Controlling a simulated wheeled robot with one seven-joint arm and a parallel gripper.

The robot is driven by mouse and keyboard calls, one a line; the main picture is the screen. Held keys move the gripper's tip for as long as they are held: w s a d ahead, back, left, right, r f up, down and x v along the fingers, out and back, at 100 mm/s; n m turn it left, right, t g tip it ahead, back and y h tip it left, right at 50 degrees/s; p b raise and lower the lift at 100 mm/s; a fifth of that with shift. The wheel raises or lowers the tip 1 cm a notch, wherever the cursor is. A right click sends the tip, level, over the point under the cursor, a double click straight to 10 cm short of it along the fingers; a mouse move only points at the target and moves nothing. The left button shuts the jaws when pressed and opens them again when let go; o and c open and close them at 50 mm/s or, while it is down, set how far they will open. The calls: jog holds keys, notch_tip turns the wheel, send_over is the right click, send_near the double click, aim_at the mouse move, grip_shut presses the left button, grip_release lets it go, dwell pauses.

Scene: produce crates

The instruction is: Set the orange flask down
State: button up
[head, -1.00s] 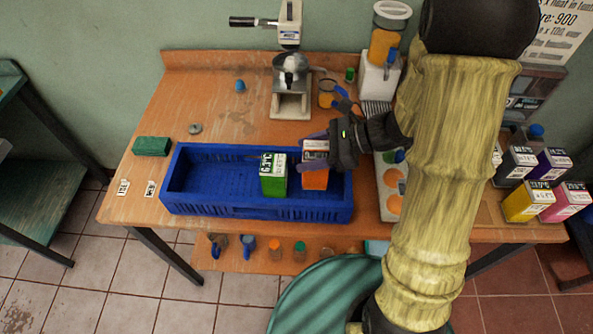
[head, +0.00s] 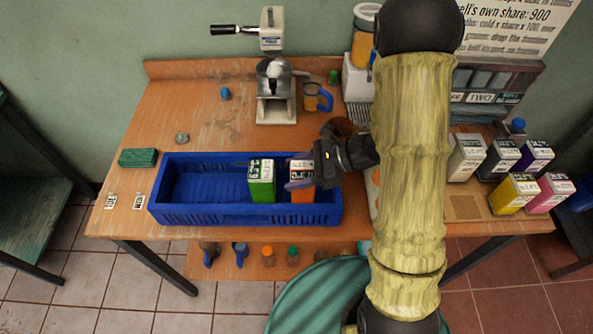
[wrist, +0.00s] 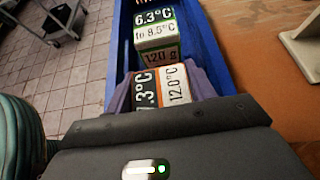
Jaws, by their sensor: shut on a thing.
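The orange flask (head: 302,194), a box-shaped carton with a white top, is upright inside the right part of the blue crate (head: 245,215). My gripper (head: 299,183) is shut on it, with purple fingers on its sides.
The crate's left half is empty. A green block (head: 138,158) lies left of the crate. A press (head: 275,95) and an orange mug (head: 316,98) stand behind. Several flasks, including a yellow one (head: 512,195), stand at the right.

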jog(key=shift+f, duration=0.1)
jog(key=o, duration=1.1)
jog(key=v, duration=1.2)
jog(key=shift+b, duration=0.4)
